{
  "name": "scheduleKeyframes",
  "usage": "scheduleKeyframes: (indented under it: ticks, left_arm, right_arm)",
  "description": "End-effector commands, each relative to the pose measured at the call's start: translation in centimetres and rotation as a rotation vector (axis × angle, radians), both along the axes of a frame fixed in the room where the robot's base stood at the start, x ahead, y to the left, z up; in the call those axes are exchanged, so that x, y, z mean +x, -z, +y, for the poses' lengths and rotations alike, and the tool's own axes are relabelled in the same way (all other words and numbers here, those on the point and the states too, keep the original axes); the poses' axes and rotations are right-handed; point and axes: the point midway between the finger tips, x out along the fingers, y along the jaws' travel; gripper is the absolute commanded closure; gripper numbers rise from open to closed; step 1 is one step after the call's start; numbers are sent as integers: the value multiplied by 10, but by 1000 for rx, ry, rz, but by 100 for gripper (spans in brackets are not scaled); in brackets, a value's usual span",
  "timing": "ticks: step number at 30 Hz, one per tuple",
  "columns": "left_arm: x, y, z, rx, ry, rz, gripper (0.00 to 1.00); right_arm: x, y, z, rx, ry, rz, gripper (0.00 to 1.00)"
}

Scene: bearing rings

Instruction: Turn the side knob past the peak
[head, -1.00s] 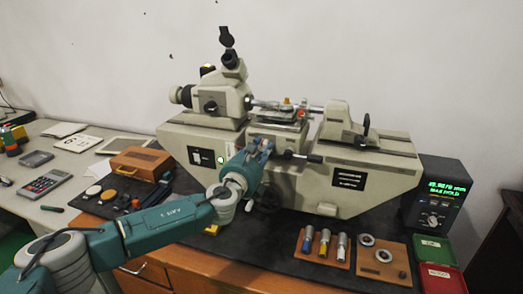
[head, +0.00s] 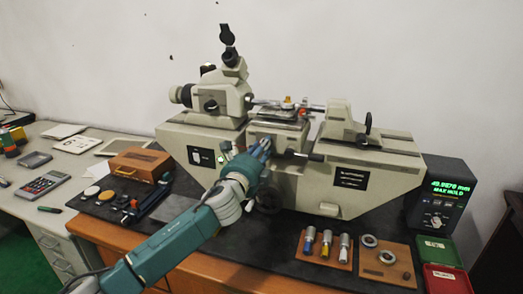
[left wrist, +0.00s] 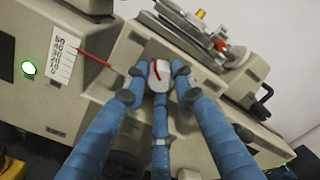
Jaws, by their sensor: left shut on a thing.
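The side knob (left wrist: 160,79) is a pale grey cap with a red mark, on the front of the measuring machine (head: 345,182). My left gripper (head: 266,145) reaches the machine's front below the stage. In the left wrist view its blue fingers (left wrist: 160,78) are shut around the knob, with fingertips at its left, right and lower sides. In the head view the fingers hide the knob. The display box (head: 438,196) shows a green reading near 49.98 mm with MAX HOLD under it. My right gripper is out of view.
A numbered scale with a red pointer (left wrist: 95,59) is left of the knob. A lever with a black grip (head: 308,156) sticks out right of my gripper. A ring board (head: 390,275), a board of cylinders (head: 322,254) and green and red trays (head: 441,278) lie at right.

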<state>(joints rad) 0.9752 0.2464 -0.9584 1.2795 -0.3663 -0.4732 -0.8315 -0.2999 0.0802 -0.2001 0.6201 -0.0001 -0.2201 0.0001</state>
Motion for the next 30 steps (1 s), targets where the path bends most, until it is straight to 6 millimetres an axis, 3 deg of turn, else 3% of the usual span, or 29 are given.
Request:
scheduleKeyframes:
  ticks: [1,15,30]
  left_arm:
    - [-3,8,-5,-46,9,26,100]
    - [-3,6,-6,-451,9,157,100]
    - [-3,4,-6,-682,7,231,100]
  right_arm:
    - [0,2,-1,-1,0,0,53]
    - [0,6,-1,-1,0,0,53]
    - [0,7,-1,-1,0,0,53]
